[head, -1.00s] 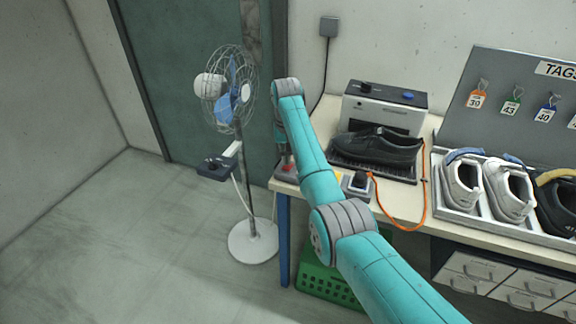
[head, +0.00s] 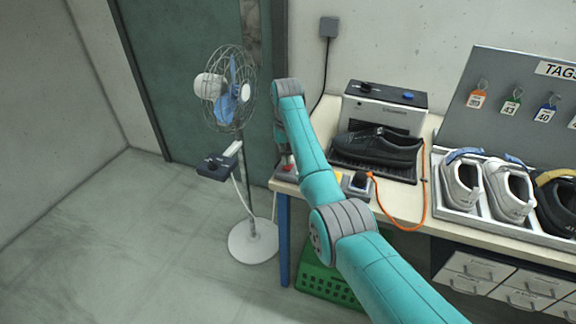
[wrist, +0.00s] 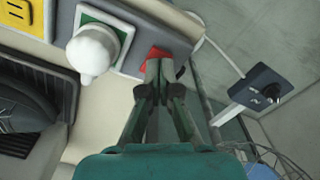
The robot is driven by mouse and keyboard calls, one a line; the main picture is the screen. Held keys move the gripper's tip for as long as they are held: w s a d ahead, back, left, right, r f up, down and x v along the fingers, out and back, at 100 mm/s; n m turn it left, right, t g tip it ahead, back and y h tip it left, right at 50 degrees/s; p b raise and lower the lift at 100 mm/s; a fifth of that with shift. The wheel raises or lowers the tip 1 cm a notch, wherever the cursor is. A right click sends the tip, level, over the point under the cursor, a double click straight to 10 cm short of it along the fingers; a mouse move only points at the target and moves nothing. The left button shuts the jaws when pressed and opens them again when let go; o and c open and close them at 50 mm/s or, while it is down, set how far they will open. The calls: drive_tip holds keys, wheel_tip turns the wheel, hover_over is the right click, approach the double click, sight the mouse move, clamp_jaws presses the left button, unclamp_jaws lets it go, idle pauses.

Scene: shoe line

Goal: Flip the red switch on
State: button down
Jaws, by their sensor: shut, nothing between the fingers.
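The red switch (wrist: 155,54) sits on a grey strip in the wrist view, just beyond my fingertips and partly hidden by them. It also shows as a small red patch in the head view (head: 287,168), at the table's left corner below my wrist. My gripper (wrist: 160,70) is shut and empty, with its tips at the switch's near edge in the picture. I cannot tell whether they touch it. The switch's on or off position cannot be read.
A white knob-like piece on a green-edged plate (wrist: 120,28) and a yellow socket (wrist: 22,20) lie left of the switch. A fan (head: 232,95) with a control box (head: 217,166) stands left of the table. A black shoe (head: 378,146) and an orange cord (head: 424,190) lie right.

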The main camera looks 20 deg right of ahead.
sight(287, 168)
drive_tip(key=shift+f, duration=1.3)
idle(0.9)
drive_tip(key=shift+r, duration=3.5)
